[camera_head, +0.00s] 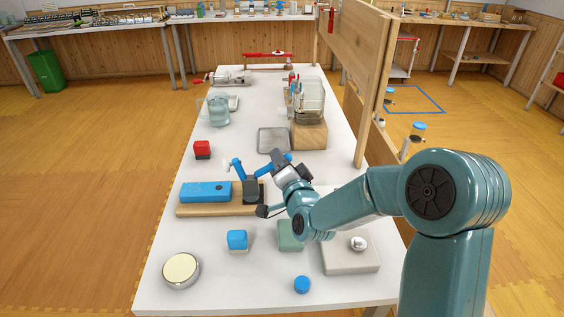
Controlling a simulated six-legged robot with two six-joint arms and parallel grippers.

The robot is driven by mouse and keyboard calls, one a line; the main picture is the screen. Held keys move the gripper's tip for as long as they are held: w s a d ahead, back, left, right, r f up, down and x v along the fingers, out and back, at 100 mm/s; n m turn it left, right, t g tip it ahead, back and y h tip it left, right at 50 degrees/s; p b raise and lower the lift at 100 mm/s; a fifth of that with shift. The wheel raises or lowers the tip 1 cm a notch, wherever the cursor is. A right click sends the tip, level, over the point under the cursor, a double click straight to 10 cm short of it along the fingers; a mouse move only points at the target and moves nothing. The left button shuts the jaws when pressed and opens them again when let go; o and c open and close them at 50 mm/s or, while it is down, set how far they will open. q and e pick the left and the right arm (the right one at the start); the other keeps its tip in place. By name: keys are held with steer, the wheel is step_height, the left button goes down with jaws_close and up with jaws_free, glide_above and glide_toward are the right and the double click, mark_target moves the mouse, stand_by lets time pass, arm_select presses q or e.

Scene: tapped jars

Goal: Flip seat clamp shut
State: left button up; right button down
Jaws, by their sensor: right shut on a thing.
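The seat clamp appears to be the wooden board (222,209) at the left middle of the table. It carries a long blue block (205,191) and a dark grey upright part (251,190) at its right end. A blue lever-like piece (238,168) rises beside the dark part and runs right towards my gripper. My right gripper (268,185) is at the right end of the board, shut on what looks like this blue lever. The wrist hides much of the grip and the clamp's hinge. My left gripper is not in view.
Nearby are a red block (202,149), a blue-topped block (237,240), a round cream-topped tin (181,270), a blue cap (302,284) and a grey plate with a metal knob (339,260). Glass jars (309,100) stand farther back. A wooden panel (362,60) borders the right.

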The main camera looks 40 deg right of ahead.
mark_target(262, 171)
steer(key=shift+w+a+r+n+g, duration=0.2)
steer(key=shift+a+r+n+g, duration=0.25)
steer(key=shift+n, duration=0.35)
steer(key=shift+w+a+r+n+p, duration=0.25)
steer(key=shift+r+n+p, duration=0.15)
steer(key=shift+r+n, duration=0.25)
steer(key=shift+w+a+r+n+g+p, duration=0.2)
steer(key=shift+a+r+n+p, duration=0.15)
steer(key=shift+n+p, duration=0.25)
steer(key=shift+w+a+r+n+g+p, duration=0.2)
steer(key=shift+a+n+p, duration=0.2)
steer(key=shift+n, duration=0.25)
steer(key=shift+w+a+r+n+g+h+p, duration=0.15)
steer(key=shift+w+a+n+p, duration=0.15)
steer(key=shift+n+p, duration=0.3)
steer(key=shift+w+a+r+n+g+h+p, duration=0.15)
steer(key=shift+a+n+p, duration=0.2)
steer(key=shift+n+p, duration=0.2)
steer(key=shift+w+a+n+g+p, duration=0.3)
steer(key=shift+a+n+p, duration=0.3)
steer(key=shift+p, duration=0.35)
steer(key=shift+w+a+n+p, duration=0.2)
steer(key=shift+a+n+p, duration=0.05)
steer(key=shift+n+p, duration=0.3)
steer(key=shift+f, duration=0.1)
steer(key=c, duration=1)
jaws_free()
steer(key=shift+w, duration=0.15)
steer(key=shift+o, duration=0.2)
